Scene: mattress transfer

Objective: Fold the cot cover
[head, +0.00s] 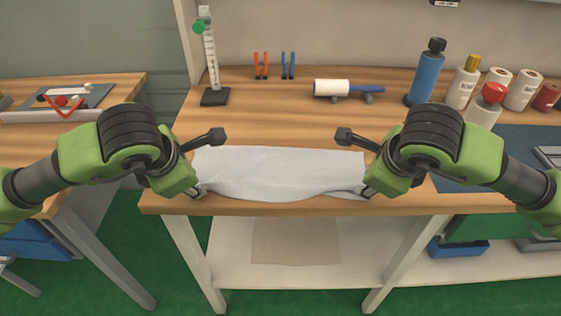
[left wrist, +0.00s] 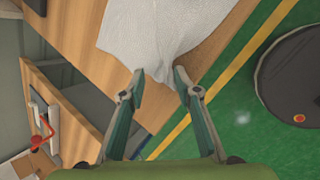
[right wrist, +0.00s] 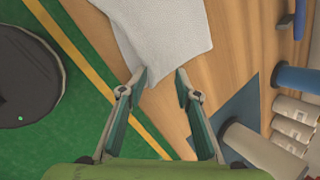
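The cot cover (head: 280,172) is a pale grey-white cloth lying along the front of the wooden workbench, with a wavy, creased front edge. My left gripper (head: 196,192) is at its front left corner. In the left wrist view, the cloth (left wrist: 165,35) narrows to a corner between the parted fingertips (left wrist: 160,75). My right gripper (head: 368,190) is at the front right corner. In the right wrist view, a cloth corner (right wrist: 160,40) reaches between the parted fingertips (right wrist: 161,73). Both grippers are open; I cannot tell whether the fingers touch the cloth.
Behind the cover, the bench (head: 240,110) is clear up to a lint roller (head: 335,88), two small clamps and a scale stand (head: 212,70). Bottles and rolls, including a blue bottle (head: 427,72), stand at right. A side table (head: 120,90) is at left.

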